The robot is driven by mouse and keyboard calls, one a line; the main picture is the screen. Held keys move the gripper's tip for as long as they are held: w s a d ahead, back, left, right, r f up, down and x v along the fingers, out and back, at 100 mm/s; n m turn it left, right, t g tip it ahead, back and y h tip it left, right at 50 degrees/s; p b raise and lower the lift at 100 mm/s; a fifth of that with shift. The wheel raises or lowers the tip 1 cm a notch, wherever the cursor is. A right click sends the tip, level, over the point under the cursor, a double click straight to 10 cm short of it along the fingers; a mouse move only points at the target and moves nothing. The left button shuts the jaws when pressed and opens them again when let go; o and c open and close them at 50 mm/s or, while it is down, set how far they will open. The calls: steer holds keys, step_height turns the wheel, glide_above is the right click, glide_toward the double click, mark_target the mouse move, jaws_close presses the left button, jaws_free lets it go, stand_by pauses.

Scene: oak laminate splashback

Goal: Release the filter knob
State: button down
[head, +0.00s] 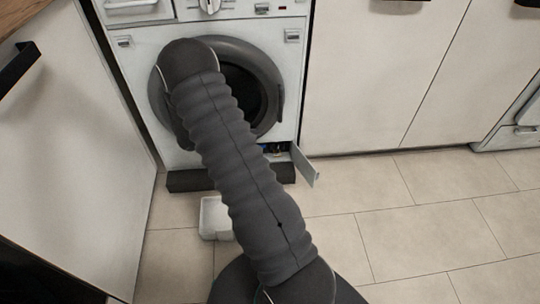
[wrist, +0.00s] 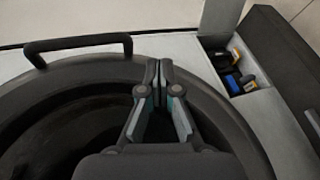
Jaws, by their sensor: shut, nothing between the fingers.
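The washing machine's filter compartment is open at its lower right, with the hinged flap (head: 304,166) swung outward; the flap also shows in the wrist view (wrist: 217,18). Inside the recess, small blue (wrist: 248,84), yellow and dark parts show in the wrist view. I cannot tell which of them is the filter knob. My gripper (wrist: 157,68) is shut and empty in front of the round door, to the left of the recess in the wrist view and apart from it. In the head view my arm hides the gripper.
The round door (head: 226,50) is closed, with a dark handle (wrist: 80,45) standing out. A dark plinth bar (head: 190,180) lies along the machine's foot. A white tray (head: 211,218) sits on the floor before it. The tiled floor (head: 410,230) at right is clear.

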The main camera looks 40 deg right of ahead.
step_height(320, 180, down, 14)
steer(key=w+d+f+n+t+h, duration=0.1)
steer(key=w+d+n+t+h, duration=0.1)
steer(key=n+t+h+b, duration=0.1)
steer(key=n+t+h, duration=0.1)
steer(key=t, duration=0.3)
glide_toward(278, 147)
steer(key=a+f, duration=0.1)
steer(key=w+a+f, duration=0.1)
steer(key=a+f, duration=0.1)
steer(key=shift+w+a, duration=0.2)
steer(key=x, duration=1)
steer(key=shift+s+d+f, duration=0.1)
steer(key=shift+s+f, duration=0.05)
steer(key=shift+f, duration=0.05)
steer(key=shift+f+b, duration=0.1)
steer(key=shift+b, duration=0.2)
